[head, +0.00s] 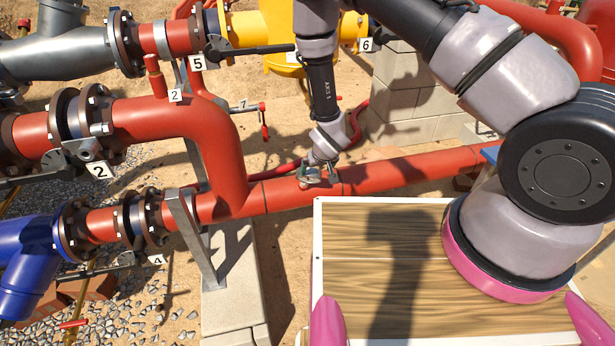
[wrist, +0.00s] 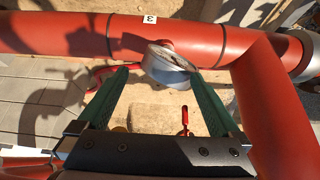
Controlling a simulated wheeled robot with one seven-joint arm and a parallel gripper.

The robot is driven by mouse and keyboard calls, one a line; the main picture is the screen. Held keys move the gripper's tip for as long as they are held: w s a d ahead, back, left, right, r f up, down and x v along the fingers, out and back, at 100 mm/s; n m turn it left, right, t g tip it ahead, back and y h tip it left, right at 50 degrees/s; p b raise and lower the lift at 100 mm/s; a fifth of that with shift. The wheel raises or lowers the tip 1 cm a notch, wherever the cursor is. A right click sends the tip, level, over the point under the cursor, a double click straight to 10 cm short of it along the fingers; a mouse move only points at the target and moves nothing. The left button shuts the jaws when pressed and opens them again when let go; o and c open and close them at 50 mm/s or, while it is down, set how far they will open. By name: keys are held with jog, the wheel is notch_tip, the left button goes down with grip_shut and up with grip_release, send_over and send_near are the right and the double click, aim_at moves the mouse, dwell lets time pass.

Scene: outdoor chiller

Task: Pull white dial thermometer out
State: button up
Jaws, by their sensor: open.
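The white dial thermometer (wrist: 168,66) stands on a red pipe, seen at a slant with its grey-white round case toward my fingers. My gripper (wrist: 159,74) is open, with one green finger to the left of the dial and the other at its right edge. I cannot tell whether the right finger touches it. In the head view my gripper (head: 318,174) is low over the long red pipe (head: 385,175). The thermometer is too small and covered there to make out clearly.
A wooden-topped surface with a white rim (head: 318,260) lies in front of the pipe. Red pipes with flanges and number tags fill the left, with a blue pipe (head: 25,255) at lower left. A red-handled valve (wrist: 185,122) shows below the fingers.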

jog(key=shift+a+v, duration=0.15)
jog(key=shift+v, duration=0.7)
jog(key=shift+a+v, duration=0.15)
jog(key=shift+v, duration=0.65)
jog(key=shift+s, duration=0.1)
jog(key=v, duration=1)
jog(key=shift+r, duration=0.4)
jog(key=shift+s, duration=0.15)
